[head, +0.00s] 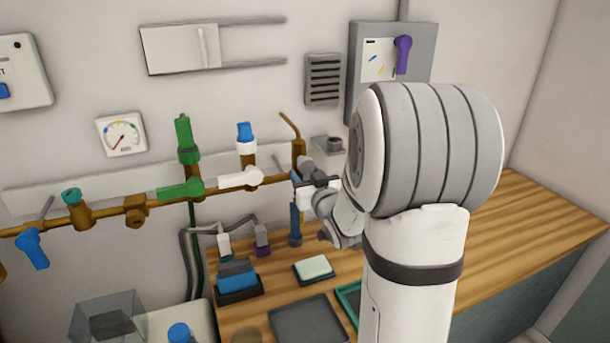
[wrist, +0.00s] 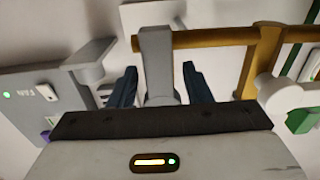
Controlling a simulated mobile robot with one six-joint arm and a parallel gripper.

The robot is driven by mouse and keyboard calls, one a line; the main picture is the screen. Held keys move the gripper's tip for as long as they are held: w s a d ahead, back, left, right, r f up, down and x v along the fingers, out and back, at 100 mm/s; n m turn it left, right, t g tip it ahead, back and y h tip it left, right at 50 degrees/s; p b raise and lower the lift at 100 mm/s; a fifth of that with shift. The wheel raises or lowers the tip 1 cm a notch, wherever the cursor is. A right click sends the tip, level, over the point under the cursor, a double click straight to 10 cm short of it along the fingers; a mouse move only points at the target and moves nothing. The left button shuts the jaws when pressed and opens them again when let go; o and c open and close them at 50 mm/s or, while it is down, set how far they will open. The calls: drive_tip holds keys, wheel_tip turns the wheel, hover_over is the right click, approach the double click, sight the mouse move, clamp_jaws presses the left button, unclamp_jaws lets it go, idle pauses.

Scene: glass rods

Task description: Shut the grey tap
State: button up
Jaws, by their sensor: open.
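The grey tap (wrist: 156,60) shows in the wrist view as a flat grey lever at the end of a brown pipe. The lever looks set crosswise to that pipe. My gripper (wrist: 160,82) is open, with one dark blue finger on each side of the lever's lower part and visible gaps to both. In the head view my gripper (head: 308,184) is at the right end of the brown pipe run, and my wrist and arm hide most of the grey tap there.
A blue-handled tap (head: 33,249) hangs far left. A grey box with a purple handle (head: 403,53) is on the wall behind my arm. The wooden counter (head: 540,215) is clear at right.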

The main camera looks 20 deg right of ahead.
clamp_jaws()
idle(0.5)
